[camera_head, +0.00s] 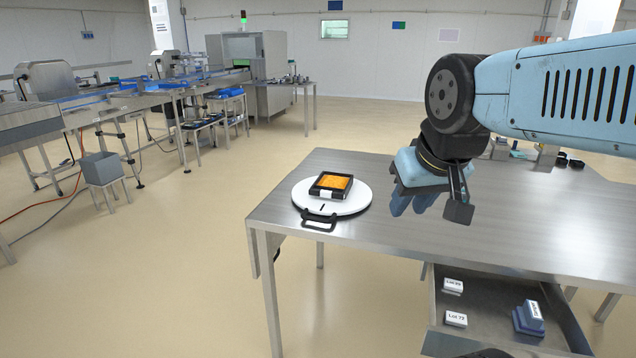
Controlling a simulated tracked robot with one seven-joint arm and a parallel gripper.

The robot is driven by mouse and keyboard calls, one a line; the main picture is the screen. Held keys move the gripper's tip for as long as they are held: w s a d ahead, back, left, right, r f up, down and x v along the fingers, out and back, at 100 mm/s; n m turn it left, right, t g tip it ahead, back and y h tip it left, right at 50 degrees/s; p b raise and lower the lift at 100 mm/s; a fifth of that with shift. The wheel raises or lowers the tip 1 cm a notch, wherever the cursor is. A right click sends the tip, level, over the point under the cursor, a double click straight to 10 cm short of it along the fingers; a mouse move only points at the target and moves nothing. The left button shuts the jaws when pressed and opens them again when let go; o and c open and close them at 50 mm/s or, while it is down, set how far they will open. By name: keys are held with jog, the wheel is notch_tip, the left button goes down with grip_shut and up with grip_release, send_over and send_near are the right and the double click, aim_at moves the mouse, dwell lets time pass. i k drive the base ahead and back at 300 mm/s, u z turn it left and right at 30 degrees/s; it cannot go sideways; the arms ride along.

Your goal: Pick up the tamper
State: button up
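A blue block with a broad base and a raised, labelled upper part (528,318) sits in the open metal drawer or lower shelf (490,318) under the table, at the lower right. It looks like the tamper, but its label is too small to read surely. My gripper (410,204) points down above the steel table, well up and to the left of the blue block and apart from it.
Two white lot-labelled blocks (456,319) lie near the blue block. The steel table (400,238) carries a white round board (343,207) with a black handle and a black tray of orange food (333,184). Small dark items stand at the table's far edge. Open floor lies left.

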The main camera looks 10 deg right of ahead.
aim_at(527, 319)
jog(key=u, duration=0.25)
jog(key=i, duration=0.55)
jog(key=z, duration=2.05)
jog(key=k, duration=0.5)
jog(key=z, duration=0.25)
jog(key=i, duration=0.5)
jog(key=u, duration=0.1)
